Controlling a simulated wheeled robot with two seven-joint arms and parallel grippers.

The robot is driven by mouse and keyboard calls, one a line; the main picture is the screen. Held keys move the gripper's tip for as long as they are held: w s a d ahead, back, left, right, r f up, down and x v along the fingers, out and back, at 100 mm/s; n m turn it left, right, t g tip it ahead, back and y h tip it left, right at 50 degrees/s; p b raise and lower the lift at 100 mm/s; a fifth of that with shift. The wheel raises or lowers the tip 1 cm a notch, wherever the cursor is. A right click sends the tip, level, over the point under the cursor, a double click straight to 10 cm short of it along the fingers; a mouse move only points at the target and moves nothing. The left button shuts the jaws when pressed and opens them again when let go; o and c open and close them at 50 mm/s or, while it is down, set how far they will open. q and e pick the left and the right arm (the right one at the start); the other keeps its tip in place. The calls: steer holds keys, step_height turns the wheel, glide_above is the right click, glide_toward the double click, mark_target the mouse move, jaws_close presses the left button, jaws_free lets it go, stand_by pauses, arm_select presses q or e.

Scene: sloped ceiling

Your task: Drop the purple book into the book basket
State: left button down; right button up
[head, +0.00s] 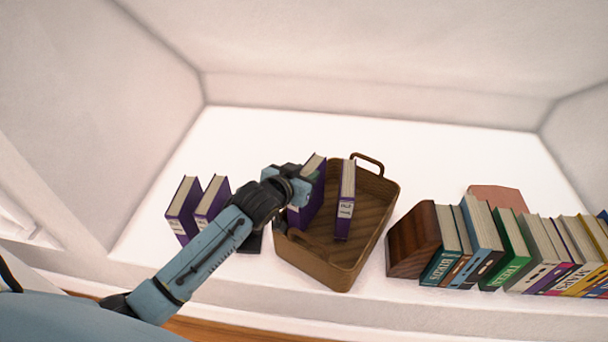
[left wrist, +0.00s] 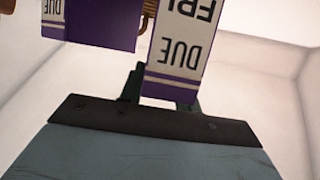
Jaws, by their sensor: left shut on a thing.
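My left gripper (head: 300,182) is shut on a purple book (head: 313,205), held upright over the left side of the book basket. The basket (head: 337,276) is brown and woven, with a handle at its far end. In the left wrist view the held book (left wrist: 178,58) shows a white label reading DUE between the fingers. A second purple book (head: 345,203) stands in the basket, to the right of the held one; a purple book also shows at the upper left of the wrist view (left wrist: 100,30). I cannot tell whether the held book touches the basket. My right gripper is out of view.
Two purple books (head: 183,212) (head: 212,202) stand left of my arm on the white surface. A dark flat thing (head: 252,243) lies partly hidden by my gripper. A brown wooden bookend (head: 413,243) and a row of books (head: 510,247) stand right of the basket.

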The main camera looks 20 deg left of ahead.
arm_select(q)
steer(key=shift+f, duration=0.45)
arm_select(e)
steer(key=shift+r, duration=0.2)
arm_select(q)
steer(key=c, duration=1)
jaws_free()
steer(key=shift+f, duration=0.1)
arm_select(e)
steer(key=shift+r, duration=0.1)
arm_select(q)
steer(key=shift+r, duration=0.3)
steer(key=shift+r+p+v, duration=0.15)
steer(key=shift+p+v, duration=0.9)
steer(key=shift+v, duration=2)
steer(key=shift+r+p+v, duration=0.1)
steer(key=shift+p+v, duration=0.95)
steer(key=shift+v, duration=2)
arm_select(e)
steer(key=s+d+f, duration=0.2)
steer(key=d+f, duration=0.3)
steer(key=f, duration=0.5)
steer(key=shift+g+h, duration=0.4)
